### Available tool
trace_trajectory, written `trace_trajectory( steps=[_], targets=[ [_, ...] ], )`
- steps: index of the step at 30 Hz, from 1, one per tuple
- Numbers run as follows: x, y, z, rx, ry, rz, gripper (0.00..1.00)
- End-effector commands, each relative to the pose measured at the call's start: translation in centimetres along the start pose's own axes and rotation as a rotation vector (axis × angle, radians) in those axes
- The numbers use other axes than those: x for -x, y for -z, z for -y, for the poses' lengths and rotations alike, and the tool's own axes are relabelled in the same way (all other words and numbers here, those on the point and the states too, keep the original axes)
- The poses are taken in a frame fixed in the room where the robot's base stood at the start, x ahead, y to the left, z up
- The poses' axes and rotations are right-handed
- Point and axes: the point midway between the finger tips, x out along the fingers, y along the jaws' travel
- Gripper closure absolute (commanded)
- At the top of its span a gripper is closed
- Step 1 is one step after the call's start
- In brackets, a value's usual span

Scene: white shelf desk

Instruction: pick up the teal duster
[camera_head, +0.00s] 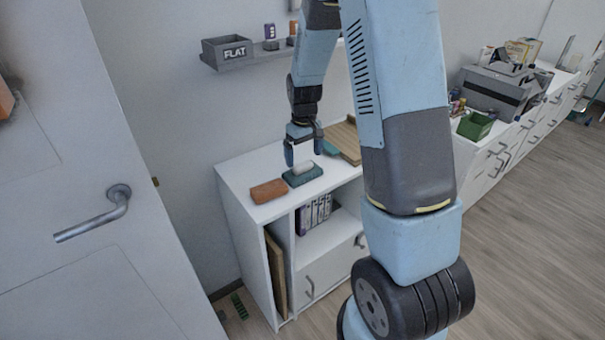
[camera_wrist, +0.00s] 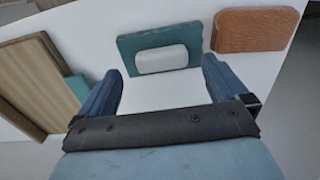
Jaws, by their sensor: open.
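The teal duster (camera_head: 303,177) lies on the white desk top, a flat teal block with a white rounded piece on it. In the wrist view the duster (camera_wrist: 128,50) is at the top middle, ahead of the space between my fingers, with its white piece (camera_wrist: 162,59) facing the camera. My gripper (camera_head: 303,158) is just above and beside the duster in the head view. In the wrist view my gripper (camera_wrist: 160,82) is open, its two blue fingers apart and nothing held between them. I cannot tell whether a fingertip touches the duster.
An orange-brown block (camera_head: 268,190) lies left of the duster; the wrist view shows it (camera_wrist: 254,30) at right. A wooden board (camera_head: 345,138) lies behind, with a small teal thing (camera_wrist: 79,86) beside it. The white shelf desk (camera_head: 232,172) stands against the wall, below a grey wall shelf (camera_head: 245,57).

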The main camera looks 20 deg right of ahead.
Motion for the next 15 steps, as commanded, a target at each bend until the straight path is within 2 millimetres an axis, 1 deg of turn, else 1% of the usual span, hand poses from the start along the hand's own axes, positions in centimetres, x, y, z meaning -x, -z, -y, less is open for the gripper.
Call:
trace_trajectory(
  steps=[3,7,11,15],
  targets=[
    [-1.7,0.2,0.1,-0.001,0.001,0.004,0.0],
    [-3.3,0.3,0.1,-0.001,0.001,0.003,0.0],
    [-4.2,0.3,0.1,0.0,0.0,0.001,0.0],
    [-4.4,0.3,0.1,0.0,0.0,0.0,0.0]
  ],
)
